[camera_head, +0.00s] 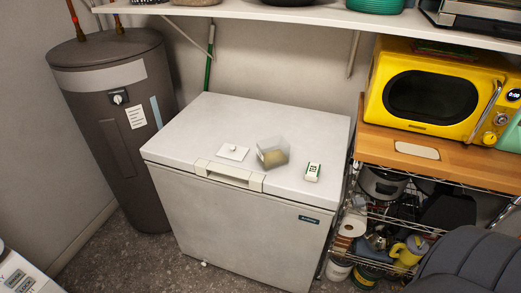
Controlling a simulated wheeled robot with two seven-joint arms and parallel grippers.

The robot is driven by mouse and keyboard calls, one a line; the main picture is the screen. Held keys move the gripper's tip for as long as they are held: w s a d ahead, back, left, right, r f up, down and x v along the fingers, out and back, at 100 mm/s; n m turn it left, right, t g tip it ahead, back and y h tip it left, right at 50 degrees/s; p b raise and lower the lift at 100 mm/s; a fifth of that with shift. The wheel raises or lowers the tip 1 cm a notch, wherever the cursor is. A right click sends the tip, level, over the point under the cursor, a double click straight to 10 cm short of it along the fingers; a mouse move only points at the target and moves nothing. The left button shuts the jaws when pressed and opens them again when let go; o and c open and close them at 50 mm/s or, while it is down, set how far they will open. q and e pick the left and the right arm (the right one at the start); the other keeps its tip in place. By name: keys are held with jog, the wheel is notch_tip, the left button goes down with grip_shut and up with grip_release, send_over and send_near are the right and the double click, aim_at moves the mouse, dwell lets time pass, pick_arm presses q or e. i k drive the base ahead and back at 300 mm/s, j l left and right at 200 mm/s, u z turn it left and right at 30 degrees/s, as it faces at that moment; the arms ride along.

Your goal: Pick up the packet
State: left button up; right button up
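A small white packet with green markings (312,171) is on the white lid of a chest freezer (285,115), right of the lid's middle and close to the front edge. I take it to be the task's packet. A clear square container with something yellowish inside (273,152) is just left of the packet, with a small gap between them. Neither of my grippers is in view, and nothing touches the packet.
A flat white piece with a small knob (233,151) lies left of the container. The lid's back half is clear. A grey tank (115,120) stands left; a wooden-topped rack (450,160) with a yellow microwave (430,96) stands right. A shelf (310,14) overhangs the back.

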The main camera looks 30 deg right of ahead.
aim_at(312, 173)
jog(key=z, duration=1.35)
jog(key=k+j+z, duration=0.4)
jog(key=k+z, duration=0.4)
jog(key=i+j, duration=0.05)
jog(key=i, duration=0.05)
